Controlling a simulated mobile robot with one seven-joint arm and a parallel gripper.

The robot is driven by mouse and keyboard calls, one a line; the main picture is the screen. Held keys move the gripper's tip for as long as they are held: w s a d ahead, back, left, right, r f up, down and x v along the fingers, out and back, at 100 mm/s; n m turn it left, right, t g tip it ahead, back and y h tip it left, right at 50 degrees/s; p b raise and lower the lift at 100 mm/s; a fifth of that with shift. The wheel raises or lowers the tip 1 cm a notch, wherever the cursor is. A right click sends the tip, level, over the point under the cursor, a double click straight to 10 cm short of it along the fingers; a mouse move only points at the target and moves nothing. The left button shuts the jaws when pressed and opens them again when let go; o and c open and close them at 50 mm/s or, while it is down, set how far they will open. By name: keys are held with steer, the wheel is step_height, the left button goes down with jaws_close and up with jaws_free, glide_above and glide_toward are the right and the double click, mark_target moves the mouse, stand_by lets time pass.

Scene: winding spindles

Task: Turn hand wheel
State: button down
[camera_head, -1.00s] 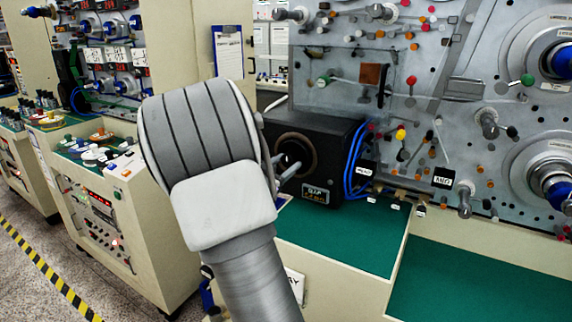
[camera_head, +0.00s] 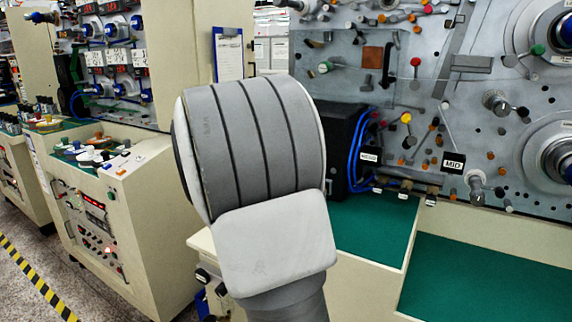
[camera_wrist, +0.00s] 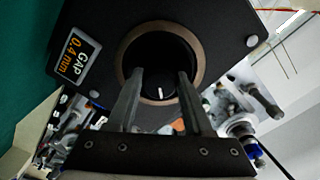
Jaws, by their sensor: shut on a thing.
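The hand wheel (camera_wrist: 158,83) is a dark round knob with a white mark, set inside a bronze ring (camera_wrist: 122,63) on the front of a black box (camera_wrist: 105,30). The box has a label reading GAP 0.4 mm (camera_wrist: 72,57). My gripper (camera_wrist: 159,75) has one finger on each side of the hand wheel and is shut on it. In the head view, my grey arm covers the hand wheel, the gripper and most of the black box (camera_head: 342,135); only the box's right part shows.
The box stands on a green-topped bench (camera_head: 372,230). Blue cables (camera_head: 355,150) run beside it. A grey panel (camera_head: 440,110) with several spindles and coloured knobs rises behind and right. A cream cabinet (camera_head: 150,215) stands left. The lower green surface (camera_head: 490,280) at right is clear.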

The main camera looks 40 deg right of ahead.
steer(key=shift+r+m+b, duration=0.1)
steer(key=shift+m+b, duration=6)
steer(key=shift+m, duration=0.1)
steer(key=shift+r, duration=0.1)
steer(key=shift+c, duration=1.5)
jaws_free()
steer(key=p+v, duration=0.2)
steer(key=v, duration=1.5)
steer(key=shift+a, duration=0.25)
